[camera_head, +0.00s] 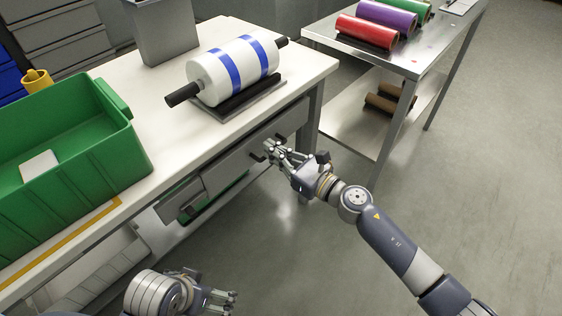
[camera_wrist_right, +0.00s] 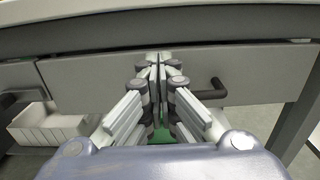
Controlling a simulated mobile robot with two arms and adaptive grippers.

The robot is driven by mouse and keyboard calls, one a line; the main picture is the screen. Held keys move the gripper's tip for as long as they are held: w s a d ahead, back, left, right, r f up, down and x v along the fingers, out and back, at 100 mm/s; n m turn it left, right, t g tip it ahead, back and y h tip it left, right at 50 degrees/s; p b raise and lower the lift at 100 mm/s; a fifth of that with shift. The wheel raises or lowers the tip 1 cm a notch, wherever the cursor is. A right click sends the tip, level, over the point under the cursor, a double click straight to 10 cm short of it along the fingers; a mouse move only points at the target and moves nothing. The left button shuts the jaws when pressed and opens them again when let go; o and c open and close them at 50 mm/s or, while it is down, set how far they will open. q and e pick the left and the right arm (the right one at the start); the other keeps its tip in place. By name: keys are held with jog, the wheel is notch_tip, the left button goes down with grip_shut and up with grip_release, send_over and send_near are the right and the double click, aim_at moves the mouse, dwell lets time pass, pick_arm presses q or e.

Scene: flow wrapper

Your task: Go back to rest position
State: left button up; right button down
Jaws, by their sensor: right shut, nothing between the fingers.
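My right gripper (camera_head: 270,150) is in front of the table's grey drawer (camera_head: 237,155) in the head view. In the right wrist view my right gripper (camera_wrist_right: 158,72) is shut with its fingertips together and nothing between them, close to the drawer front (camera_wrist_right: 95,78). Whether the fingertips touch the drawer cannot be told. A black drawer handle (camera_wrist_right: 208,92) is to the right of the fingers there. My left gripper (camera_head: 220,300) is low at the bottom of the head view, beside the lower shelf; its finger gap is too small to judge.
The white table (camera_head: 165,100) holds a green bin (camera_head: 135,150) and a white roll with blue bands (camera_head: 230,70). A grey container (camera_head: 165,35) stands behind. A steel cart (camera_head: 420,55) with coloured rolls is at the upper right. The floor (camera_head: 480,170) on the right is clear.

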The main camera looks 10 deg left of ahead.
jog(key=v, duration=1)
jog(key=shift+s+d, duration=0.2)
jog(key=shift+d, duration=0.1)
